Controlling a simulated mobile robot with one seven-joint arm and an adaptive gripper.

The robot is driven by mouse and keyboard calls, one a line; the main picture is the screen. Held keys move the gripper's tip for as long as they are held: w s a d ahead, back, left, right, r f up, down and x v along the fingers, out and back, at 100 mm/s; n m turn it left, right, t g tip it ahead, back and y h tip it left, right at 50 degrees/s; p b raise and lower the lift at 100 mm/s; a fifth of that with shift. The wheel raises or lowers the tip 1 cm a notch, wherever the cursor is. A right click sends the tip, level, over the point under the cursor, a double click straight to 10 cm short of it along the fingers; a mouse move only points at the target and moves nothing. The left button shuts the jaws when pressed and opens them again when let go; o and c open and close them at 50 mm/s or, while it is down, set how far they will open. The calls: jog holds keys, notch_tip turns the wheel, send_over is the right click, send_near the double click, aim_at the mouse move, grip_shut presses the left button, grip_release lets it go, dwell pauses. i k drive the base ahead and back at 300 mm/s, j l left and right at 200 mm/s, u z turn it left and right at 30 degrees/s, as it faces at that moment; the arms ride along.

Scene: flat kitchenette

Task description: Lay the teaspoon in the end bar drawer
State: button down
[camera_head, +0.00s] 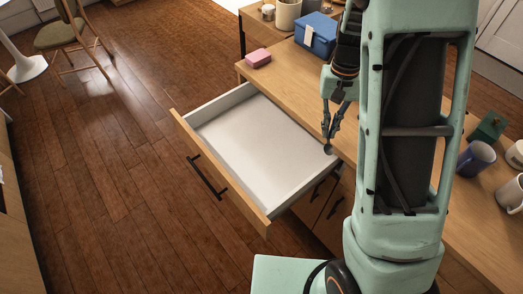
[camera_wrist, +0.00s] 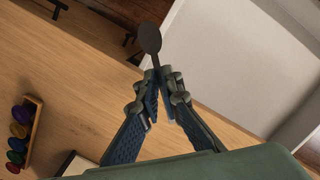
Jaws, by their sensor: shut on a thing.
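The open drawer (camera_head: 255,148) has a white, empty inside and a wooden front with a dark handle. It also shows in the wrist view (camera_wrist: 235,60). My gripper (camera_head: 328,138) is near the drawer's right side, by the counter's front edge. In the wrist view, my gripper (camera_wrist: 161,80) is shut on the handle of a dark grey teaspoon (camera_wrist: 150,40), whose bowl points away from the fingers. In the head view only a bit of the teaspoon (camera_head: 327,150) shows below the fingertips. Its height above the drawer edge is hard to tell.
On the wooden counter (camera_head: 300,85) are a pink block (camera_head: 258,58), a blue box (camera_head: 317,36), a dark green object (camera_head: 488,128) and mugs (camera_head: 476,158). The wrist view shows a wooden rack (camera_wrist: 28,130) of coloured pieces. A chair (camera_head: 66,35) stands far left; open floor lies before the drawer.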

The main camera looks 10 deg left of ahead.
aim_at(248, 152)
jog(key=k+l+z, duration=0.1)
jog(key=k+z, duration=0.15)
jog(key=k, duration=0.25)
jog(key=z, duration=1.1)
jog(key=j+z, duration=0.15)
jog(key=z, duration=0.15)
jog(key=k+j+z, duration=0.1)
jog(key=z, duration=0.2)
jog(key=k+j, duration=0.1)
jog(key=j, duration=0.3)
jog(key=k+j, duration=0.1)
jog(key=j, duration=0.35)
jog(key=k+j, duration=0.15)
jog(key=j, duration=0.25)
jog(key=k+j, duration=0.1)
jog(key=j, duration=0.35)
jog(key=k+j, duration=0.1)
jog(key=j, duration=0.3)
